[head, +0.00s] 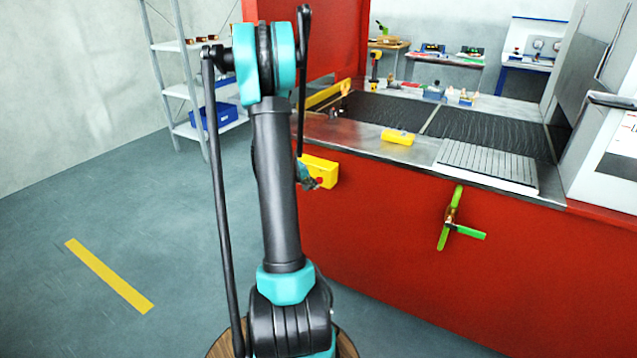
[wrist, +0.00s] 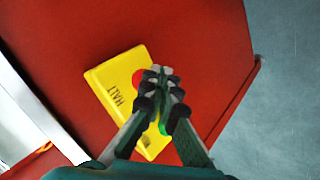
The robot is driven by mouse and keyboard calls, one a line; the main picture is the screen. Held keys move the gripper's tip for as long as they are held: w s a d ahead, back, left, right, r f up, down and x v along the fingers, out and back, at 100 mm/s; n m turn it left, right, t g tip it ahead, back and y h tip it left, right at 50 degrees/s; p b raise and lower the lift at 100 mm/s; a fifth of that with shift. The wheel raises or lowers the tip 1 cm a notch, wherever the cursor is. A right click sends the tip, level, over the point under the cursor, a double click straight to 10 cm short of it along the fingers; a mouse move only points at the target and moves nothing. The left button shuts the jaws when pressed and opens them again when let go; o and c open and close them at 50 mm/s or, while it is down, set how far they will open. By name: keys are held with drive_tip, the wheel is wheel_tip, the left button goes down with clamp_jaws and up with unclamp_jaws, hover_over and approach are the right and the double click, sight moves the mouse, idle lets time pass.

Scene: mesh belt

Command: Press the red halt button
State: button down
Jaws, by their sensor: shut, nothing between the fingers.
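The red halt button (wrist: 138,77) is on a yellow box (wrist: 108,88) marked HALT, fixed to the red side of the machine. In the wrist view my gripper (wrist: 163,73) is shut and empty, its fingertips over the box beside the red button and partly covering it. A green button (wrist: 162,128) shows lower on the same box, partly behind a finger. In the head view the yellow box (head: 322,171) and the red button (head: 320,181) show just right of my arm, with the gripper (head: 308,180) close against them. Whether the fingertips touch the button I cannot tell.
A red machine body (head: 420,230) with a dark mesh belt (head: 490,132) on top fills the right. A yellow block (head: 398,136) lies on the metal edge. Open floor (head: 120,230) lies to the left.

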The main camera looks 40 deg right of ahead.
drive_tip(key=shift+w+d, duration=0.15)
drive_tip(key=shift+d, duration=0.2)
drive_tip(key=shift+w+d, duration=0.2)
drive_tip(key=shift+d, duration=0.25)
idle(0.8)
idle(0.3)
drive_tip(key=shift+s+a, duration=0.4)
drive_tip(key=shift+a, duration=0.45)
drive_tip(key=shift+s+a, duration=0.3)
drive_tip(key=shift+a, duration=0.5)
drive_tip(key=shift+s+a, duration=0.35)
drive_tip(key=shift+a, duration=0.4)
drive_tip(key=shift+s+a, duration=0.3)
drive_tip(key=shift+a, duration=0.5)
